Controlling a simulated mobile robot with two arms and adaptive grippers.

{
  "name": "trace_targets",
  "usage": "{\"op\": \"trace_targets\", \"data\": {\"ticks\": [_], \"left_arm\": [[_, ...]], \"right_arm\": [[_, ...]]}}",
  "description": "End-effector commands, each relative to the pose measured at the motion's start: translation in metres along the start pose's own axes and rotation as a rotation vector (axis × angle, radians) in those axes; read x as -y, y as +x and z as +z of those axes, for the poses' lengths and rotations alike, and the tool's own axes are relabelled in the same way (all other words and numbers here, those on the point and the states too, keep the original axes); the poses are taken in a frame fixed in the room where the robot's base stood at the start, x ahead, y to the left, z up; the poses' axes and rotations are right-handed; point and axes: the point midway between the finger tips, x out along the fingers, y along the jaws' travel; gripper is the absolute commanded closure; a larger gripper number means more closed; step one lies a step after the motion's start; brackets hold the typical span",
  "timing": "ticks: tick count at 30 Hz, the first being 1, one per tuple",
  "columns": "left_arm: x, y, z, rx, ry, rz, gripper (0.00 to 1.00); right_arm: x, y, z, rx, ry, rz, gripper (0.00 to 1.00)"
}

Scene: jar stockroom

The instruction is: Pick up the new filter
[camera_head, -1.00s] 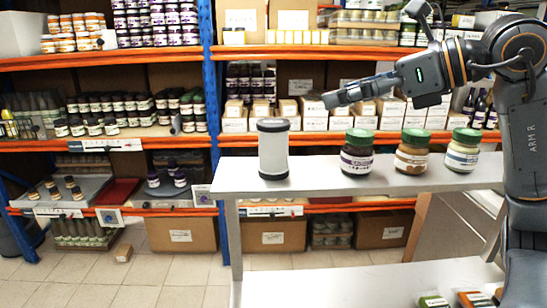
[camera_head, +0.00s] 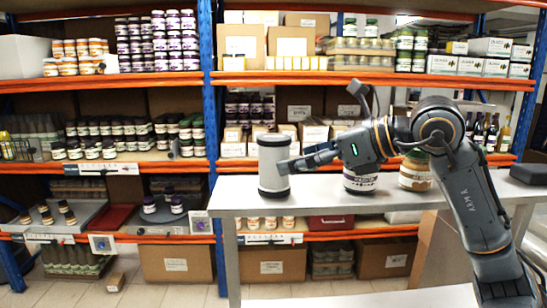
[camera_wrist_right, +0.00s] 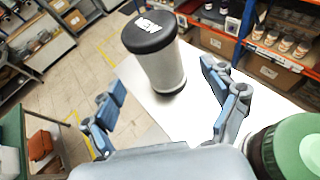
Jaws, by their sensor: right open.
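The filter, a white cylinder with black end caps (camera_head: 273,165), stands upright near the left end of the grey-white table. It also shows in the right wrist view (camera_wrist_right: 160,65), ahead of and between the spread fingers. My right gripper (camera_head: 291,164) reaches in from the right at the filter's side, its tips overlapping the filter's right edge in the head view. In the right wrist view the gripper (camera_wrist_right: 161,78) is open and empty. I cannot tell whether a finger touches the filter. My left gripper is not in view.
A purple-labelled jar (camera_head: 361,183) and an orange-brown-labelled jar (camera_head: 415,181) stand right of the filter, partly behind my arm. A green lid (camera_wrist_right: 298,148) is close beside the right gripper. A dark box (camera_head: 530,174) lies at the table's right. Loaded shelves stand behind.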

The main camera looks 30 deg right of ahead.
Motion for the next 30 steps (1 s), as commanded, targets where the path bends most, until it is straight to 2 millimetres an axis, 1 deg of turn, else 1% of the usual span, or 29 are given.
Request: {"op": "trace_targets", "data": {"ticks": [1, 5, 7, 11, 15, 18, 24, 25, 26, 27, 29, 30], "left_arm": [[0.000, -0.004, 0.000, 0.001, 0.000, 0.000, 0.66], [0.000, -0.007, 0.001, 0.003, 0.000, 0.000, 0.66], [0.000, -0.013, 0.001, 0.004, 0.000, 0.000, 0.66], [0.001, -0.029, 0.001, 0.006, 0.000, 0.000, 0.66], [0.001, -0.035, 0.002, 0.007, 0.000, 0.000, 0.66], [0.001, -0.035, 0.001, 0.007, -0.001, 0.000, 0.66], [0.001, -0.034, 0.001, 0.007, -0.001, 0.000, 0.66], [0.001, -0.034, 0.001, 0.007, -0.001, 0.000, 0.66], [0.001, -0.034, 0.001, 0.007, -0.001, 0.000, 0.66], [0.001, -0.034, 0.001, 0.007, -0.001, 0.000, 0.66], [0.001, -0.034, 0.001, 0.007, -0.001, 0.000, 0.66], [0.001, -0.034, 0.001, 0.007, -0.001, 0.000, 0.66]], "right_arm": [[0.000, 0.004, 0.002, 0.000, -0.001, 0.000, 0.14], [0.000, 0.011, 0.002, 0.001, 0.000, 0.001, 0.14], [0.000, 0.018, 0.004, 0.000, 0.000, 0.003, 0.14], [0.000, 0.036, 0.010, 0.000, 0.001, 0.005, 0.14], [0.001, 0.055, 0.007, 0.000, 0.001, 0.003, 0.14], [0.001, 0.061, 0.006, 0.001, -0.001, 0.000, 0.14], [0.001, 0.061, 0.005, 0.001, -0.001, -0.001, 0.14], [0.001, 0.061, 0.005, 0.001, -0.001, -0.001, 0.18], [0.001, 0.061, 0.005, 0.001, -0.001, -0.001, 0.25], [0.001, 0.061, 0.005, 0.001, -0.001, -0.001, 0.33], [0.001, 0.061, 0.005, 0.001, -0.001, -0.001, 0.45], [0.001, 0.061, 0.005, 0.001, -0.001, -0.001, 0.53]]}}
